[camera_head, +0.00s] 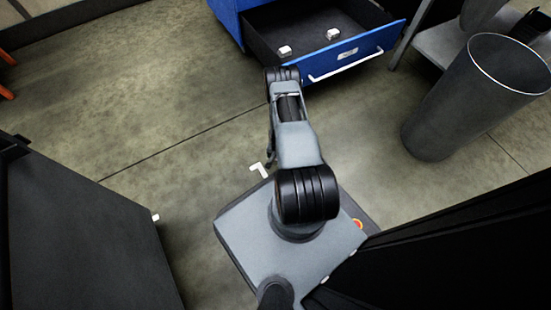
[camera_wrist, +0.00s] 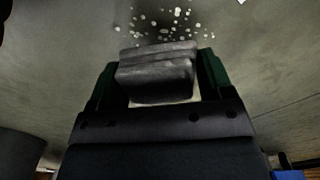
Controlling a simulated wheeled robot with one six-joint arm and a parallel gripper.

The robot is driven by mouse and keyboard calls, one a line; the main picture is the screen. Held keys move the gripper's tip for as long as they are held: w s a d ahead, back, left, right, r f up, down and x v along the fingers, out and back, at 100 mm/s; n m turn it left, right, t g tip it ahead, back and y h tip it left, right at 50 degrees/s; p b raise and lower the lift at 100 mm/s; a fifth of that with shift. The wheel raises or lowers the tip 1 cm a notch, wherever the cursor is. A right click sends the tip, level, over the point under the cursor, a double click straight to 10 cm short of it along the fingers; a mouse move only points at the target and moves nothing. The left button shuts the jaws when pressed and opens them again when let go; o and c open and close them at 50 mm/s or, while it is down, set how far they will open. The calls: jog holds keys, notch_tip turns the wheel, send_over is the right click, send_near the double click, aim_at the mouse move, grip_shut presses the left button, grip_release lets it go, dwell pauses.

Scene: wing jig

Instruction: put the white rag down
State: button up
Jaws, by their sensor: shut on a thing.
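The white rag (camera_wrist: 155,84) shows in the wrist view as a pale grey, folded block in shadow. My gripper (camera_wrist: 157,62) is shut on it, with a dark green finger at each side. Below and behind it is grey floor with many small white spots (camera_wrist: 165,22); how high the rag is above the floor I cannot tell. In the head view my arm hides the gripper, and the rag does not show.
A blue cabinet's open drawer (camera_head: 345,60) holds two small white pieces (camera_head: 333,34). A tall grey bin (camera_head: 455,105) stands at the right, beside a grey shelf (camera_head: 440,42). A dark box-like body (camera_head: 80,240) fills the lower left. The floor (camera_head: 150,100) at the left is clear.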

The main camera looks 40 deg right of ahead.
jog(key=shift+w+f+b, duration=0.15)
jog(key=shift+f+b, duration=0.15)
jog(key=shift+f, duration=0.15)
notch_tip(320, 180, down, 2)
jog(key=shift+w+a+f+b, duration=0.15)
jog(key=shift+f+b, duration=0.1)
jog(key=shift+b, duration=0.65)
jog(key=shift+f, duration=0.2)
jog(key=shift+f, duration=0.2)
jog(key=o, duration=0.9)
jog(key=shift+r, duration=0.1)
